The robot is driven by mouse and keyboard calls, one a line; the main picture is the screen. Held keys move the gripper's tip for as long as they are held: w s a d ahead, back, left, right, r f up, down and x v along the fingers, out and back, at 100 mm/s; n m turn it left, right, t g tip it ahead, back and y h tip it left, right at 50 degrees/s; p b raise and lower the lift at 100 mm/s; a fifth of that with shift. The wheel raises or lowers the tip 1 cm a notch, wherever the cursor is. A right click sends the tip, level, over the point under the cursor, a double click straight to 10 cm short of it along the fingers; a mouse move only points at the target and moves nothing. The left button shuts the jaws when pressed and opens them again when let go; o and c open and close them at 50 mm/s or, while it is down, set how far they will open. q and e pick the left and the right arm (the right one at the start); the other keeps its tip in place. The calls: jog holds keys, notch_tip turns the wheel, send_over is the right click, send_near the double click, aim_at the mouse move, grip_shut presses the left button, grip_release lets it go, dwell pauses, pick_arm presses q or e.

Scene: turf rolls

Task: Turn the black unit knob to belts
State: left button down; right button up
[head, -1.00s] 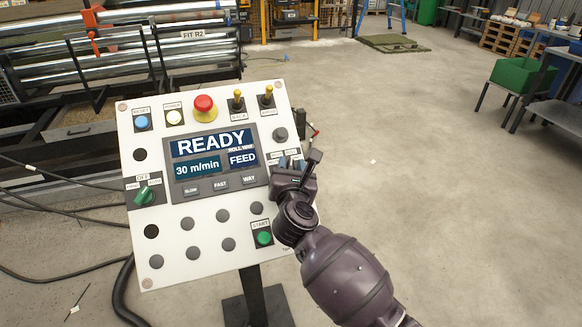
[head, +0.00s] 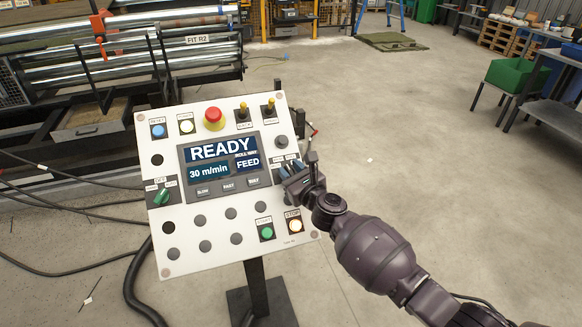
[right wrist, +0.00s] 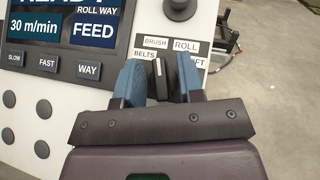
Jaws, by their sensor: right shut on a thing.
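The black unit knob (right wrist: 155,84) sits between the blue fingers of my right gripper (right wrist: 160,80) in the right wrist view, with a finger on either side. A pale mark (right wrist: 158,67) shows on the knob and points roughly up. The labels BRUSH, ROLL, BELTS (right wrist: 144,55) and a partly covered one ending in FT stand around it. In the head view my right gripper (head: 287,172) is at the right edge of the white control panel (head: 190,222) and hides the knob. My left gripper is not in view.
The panel's screen (head: 220,151) reads READY, 30 m/min and FEED. A green switch (head: 162,196), red emergency button (head: 213,118), green start button (head: 267,232) and lit stop button (head: 295,226) are on the panel.

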jog(key=n+g+y+p, duration=0.1)
jog(key=n, duration=0.1)
jog(key=shift+r+n+y, duration=0.15)
jog(key=shift+n+y, duration=0.25)
jog(key=n+g, duration=0.1)
jog(key=n+g+y, duration=0.1)
jog(key=n+g, duration=0.1)
jog(key=shift+f+y, duration=0.2)
jog(key=shift+y, duration=0.1)
jog(key=n+g+y, duration=0.1)
jog(key=n+g, duration=0.2)
jog(key=n, duration=0.1)
jog(key=shift+f+n+g, duration=0.1)
jog(key=shift+n+g, duration=0.3)
pick_arm(q)
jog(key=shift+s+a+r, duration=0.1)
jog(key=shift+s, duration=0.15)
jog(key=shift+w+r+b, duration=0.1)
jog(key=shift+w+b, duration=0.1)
jog(key=shift+b, duration=0.1)
pick_arm(e)
jog(key=shift+n+g, duration=0.3)
jog(key=shift+n, duration=0.1)
jog(key=o, duration=0.6)
jog(key=shift+c, duration=0.2)
